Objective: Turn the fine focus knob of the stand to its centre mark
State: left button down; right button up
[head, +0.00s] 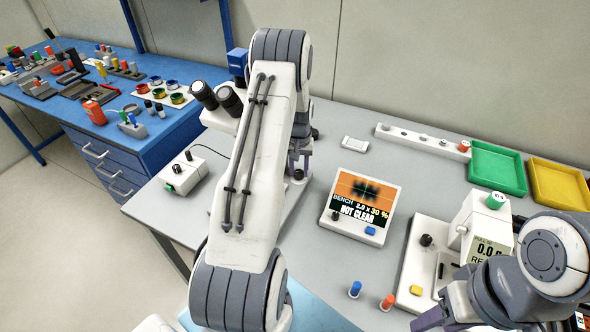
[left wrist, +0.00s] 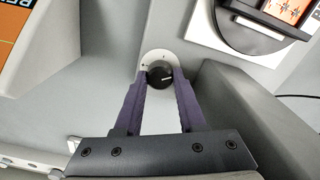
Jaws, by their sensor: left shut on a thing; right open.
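In the left wrist view, the black fine focus knob (left wrist: 159,77) sits on a round white dial with small dark marks. A short white line on the knob points roughly to the right, away from the mark at the dial's top. My left gripper (left wrist: 160,84) is shut on the knob, with one purple finger on each side. The microscope eyepieces (head: 217,97) show to the left of the arm.
A monitor (head: 380,234) on the grey bench reads "BENCH 2.0 x 30 %" and "NOT CLEAR" beneath a blurred dark pattern. A small control box (head: 184,175) stands left of my left arm. Green (head: 499,168) and yellow (head: 560,185) trays lie at the back right.

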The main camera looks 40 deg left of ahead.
pick_arm(q)
jog(key=m, duration=0.5)
jog(key=shift+s+d+f+m+b, duration=0.1)
jog(key=shift+s+f+m+b, duration=0.2)
jog(key=shift+s+b, duration=0.1)
jog(key=m, duration=0.5)
jog(key=shift+r+m+b, duration=0.1)
jog(key=shift+m+b, duration=0.2)
jog(key=c, duration=0.5)
grip_release()
jog(key=shift+w+r, duration=0.1)
